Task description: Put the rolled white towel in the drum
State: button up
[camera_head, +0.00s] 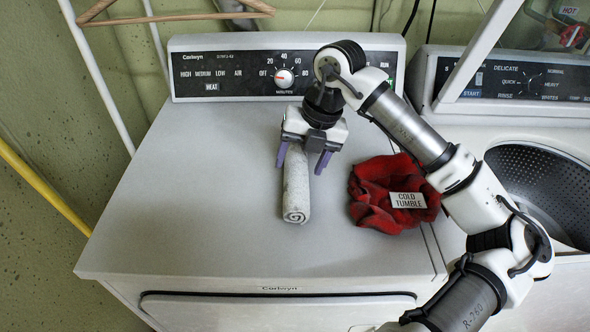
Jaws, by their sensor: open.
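The rolled white towel (296,192) lies on the dryer's flat top, its spiral end facing the front edge. My gripper (303,166) is above its rear half, with the purple fingers open, one on each side of the roll. I cannot tell whether the fingers touch it. The rear end of the towel is hidden under the gripper. The drum (541,182) is the perforated metal tub in the open washer at the right. My arm passes in front of its left side.
A crumpled red cloth (371,201) with a "COLD TUMBLE" tag lies right of the towel. The dryer top (190,200) is clear on the left. A raised washer lid (492,50) stands at upper right. A wooden hanger (170,17) hangs at upper left.

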aim_at(299, 169)
jog(key=shift+p+x, duration=0.35)
jog(key=shift+x, duration=1.35)
jog(key=shift+s, duration=0.15)
jog(key=c, duration=0.9)
jog(key=shift+r, duration=0.15)
notch_tip(299, 169, up, 20)
jog(key=b, duration=0.3)
